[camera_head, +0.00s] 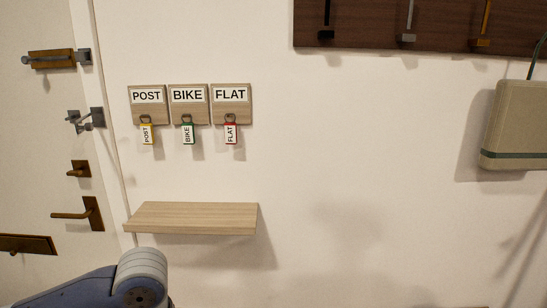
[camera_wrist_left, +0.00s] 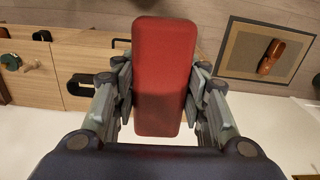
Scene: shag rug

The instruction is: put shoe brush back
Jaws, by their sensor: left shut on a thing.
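My left gripper (camera_wrist_left: 162,82) is shut on a red oblong block with rounded corners, which I take to be the shoe brush (camera_wrist_left: 164,55). The fingers press on its two long sides. No bristles show, as only one smooth face is toward the left wrist view. In the head view only part of my left arm shows at the bottom left; its gripper and the brush are out of that picture. My right gripper is in neither view.
A bare wooden shelf (camera_head: 192,217) hangs below the POST, BIKE and FLAT key tags. A beige box (camera_head: 515,125) is on the wall at right. The wrist view shows a wooden cabinet (camera_wrist_left: 65,65) and a framed mat (camera_wrist_left: 240,65) bearing an orange-brown object (camera_wrist_left: 271,57).

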